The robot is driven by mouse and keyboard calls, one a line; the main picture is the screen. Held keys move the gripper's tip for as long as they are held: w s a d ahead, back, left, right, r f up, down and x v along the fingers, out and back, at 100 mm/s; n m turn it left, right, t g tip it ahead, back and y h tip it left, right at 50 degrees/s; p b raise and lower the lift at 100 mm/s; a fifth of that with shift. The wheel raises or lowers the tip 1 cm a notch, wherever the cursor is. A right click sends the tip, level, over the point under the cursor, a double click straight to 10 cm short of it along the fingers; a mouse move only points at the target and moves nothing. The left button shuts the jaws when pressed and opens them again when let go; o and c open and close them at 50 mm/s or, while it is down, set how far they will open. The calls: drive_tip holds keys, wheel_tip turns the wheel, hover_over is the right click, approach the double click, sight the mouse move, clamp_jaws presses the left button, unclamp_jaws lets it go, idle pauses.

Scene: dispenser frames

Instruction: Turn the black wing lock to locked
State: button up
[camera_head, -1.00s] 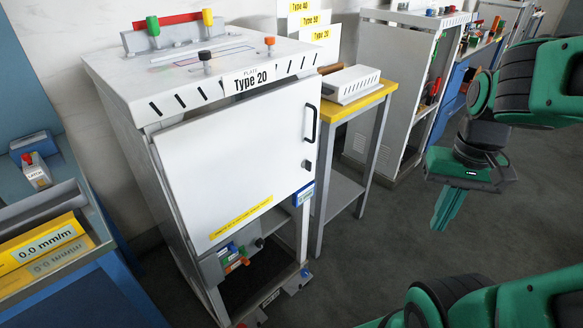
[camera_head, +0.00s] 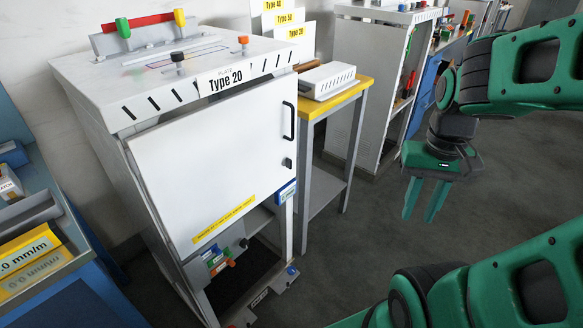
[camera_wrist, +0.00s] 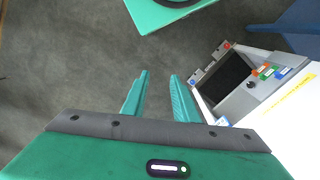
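A small dark wing lock (camera_head: 287,162) sits on the right edge of the white cabinet door (camera_head: 205,160), below the black door handle (camera_head: 289,120). Its exact turn angle is too small to read. The door looks closed or nearly so. My gripper (camera_head: 419,216) hangs to the right of the cabinet, over the floor, fingers pointing down, empty and well apart from the lock. In the wrist view my gripper (camera_wrist: 160,76) shows two green fingers spread apart. The cabinet's lower part shows there at the right; the lock is not seen there.
A yellow-topped side table (camera_head: 345,95) with a white vented box (camera_head: 326,79) stands right of the cabinet. A second grey cabinet (camera_head: 358,85) is behind it. A blue bench (camera_head: 75,255) is at left. Open floor (camera_head: 340,250) lies between my gripper and the cabinet.

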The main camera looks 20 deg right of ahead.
drive_tip(key=w+a+f+m+g+y, duration=0.1)
drive_tip(key=w+f, duration=0.3)
drive_tip(key=f, duration=0.4)
drive_tip(key=w+f+m+y, duration=0.1)
drive_tip(key=w+f, duration=0.3)
drive_tip(key=f, duration=0.3)
drive_tip(key=w+a+f+m+t+y, duration=0.3)
drive_tip(key=w+a+f+m+y, duration=0.35)
drive_tip(key=a+f, duration=0.4)
drive_tip(key=m+t, duration=1.4)
drive_tip(key=m, duration=0.2)
approach(289, 164)
drive_tip(key=x, duration=0.8)
drive_tip(key=shift+w+d, duration=0.2)
drive_tip(key=shift+w, duration=0.1)
drive_tip(key=shift+n, duration=0.25)
drive_tip(key=shift+c, duration=0.4)
